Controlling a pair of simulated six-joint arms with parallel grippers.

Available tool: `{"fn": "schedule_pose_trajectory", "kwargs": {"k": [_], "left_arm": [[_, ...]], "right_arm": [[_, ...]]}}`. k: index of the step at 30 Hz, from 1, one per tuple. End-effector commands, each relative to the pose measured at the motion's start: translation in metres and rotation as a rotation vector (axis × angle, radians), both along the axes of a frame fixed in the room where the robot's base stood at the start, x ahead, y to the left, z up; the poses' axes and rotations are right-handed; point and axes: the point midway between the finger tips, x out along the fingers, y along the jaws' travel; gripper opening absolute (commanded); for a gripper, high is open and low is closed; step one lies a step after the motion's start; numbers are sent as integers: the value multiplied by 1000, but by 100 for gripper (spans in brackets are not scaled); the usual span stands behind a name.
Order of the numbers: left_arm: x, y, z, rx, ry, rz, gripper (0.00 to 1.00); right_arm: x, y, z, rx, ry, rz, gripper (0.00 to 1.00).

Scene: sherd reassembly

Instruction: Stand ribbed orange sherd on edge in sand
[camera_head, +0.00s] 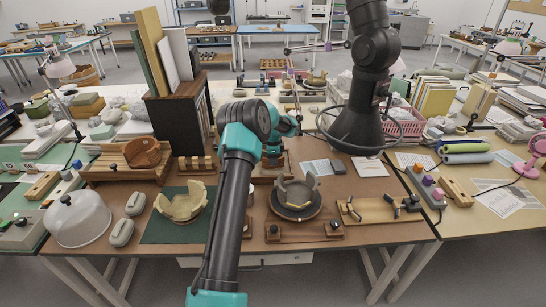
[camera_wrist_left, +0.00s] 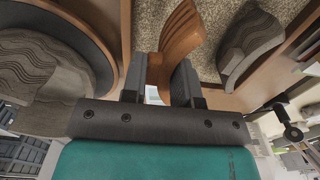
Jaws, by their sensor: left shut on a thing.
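The ribbed orange sherd (camera_wrist_left: 180,36) shows in the left wrist view with curved grooves along its face. My left gripper (camera_wrist_left: 161,76) is shut on its lower part, and its upper part stands out over the sand (camera_wrist_left: 222,22). I cannot tell whether the sherd touches the sand. A grey sherd (camera_wrist_left: 250,45) with wavy ribs is at the right of the sand, apart from the orange one. My right gripper is not in view.
A turntable (camera_head: 296,212) with a grey, partly built vessel (camera_head: 294,192) stands right of my left arm. A cream broken bowl (camera_head: 182,204) sits on a green mat (camera_head: 157,231) to the left. A wooden rack (camera_head: 349,210) with tools lies at the right.

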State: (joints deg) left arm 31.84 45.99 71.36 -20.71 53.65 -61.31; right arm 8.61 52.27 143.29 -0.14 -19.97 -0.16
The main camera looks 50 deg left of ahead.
Motion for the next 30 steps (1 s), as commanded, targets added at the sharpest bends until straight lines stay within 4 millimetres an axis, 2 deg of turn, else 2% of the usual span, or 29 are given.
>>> {"fn": "schedule_pose_trajectory", "kwargs": {"k": [15,30], "left_arm": [[0,1,-30,1,2,1,11],[0,0,-33,0,1,1,11]], "right_arm": [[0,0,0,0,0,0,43],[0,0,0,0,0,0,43]]}}
